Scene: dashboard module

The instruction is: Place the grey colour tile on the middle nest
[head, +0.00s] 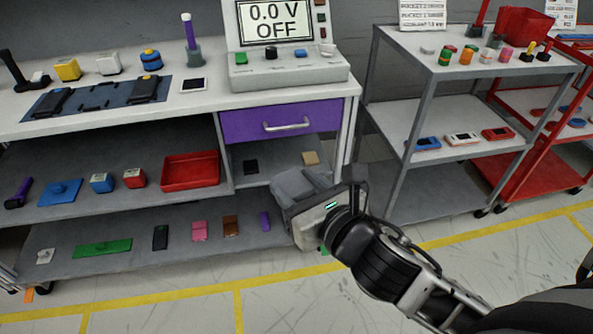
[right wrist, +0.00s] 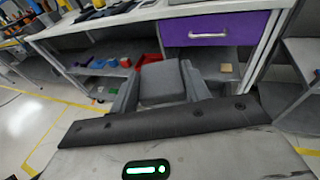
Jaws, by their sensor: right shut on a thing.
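My right gripper (head: 298,185) is in front of the workbench, below and right of the purple drawer. In the right wrist view its jaws (right wrist: 160,86) are shut on a grey block-like piece, which I take for the grey colour tile (right wrist: 162,82). In the head view the tile cannot be told apart from the grey fingers. A dark blue-grey mat (head: 98,97) lies on the bench top at the left, with a black piece at each end. My left gripper is out of view.
A meter (head: 285,65) and a small dark-faced plate (head: 193,85) stand on the bench top. Under it are the purple drawer (head: 280,122), a red tray (head: 190,171) and shelves with small parts. A grey cart (head: 460,75) stands to the right, with open floor between.

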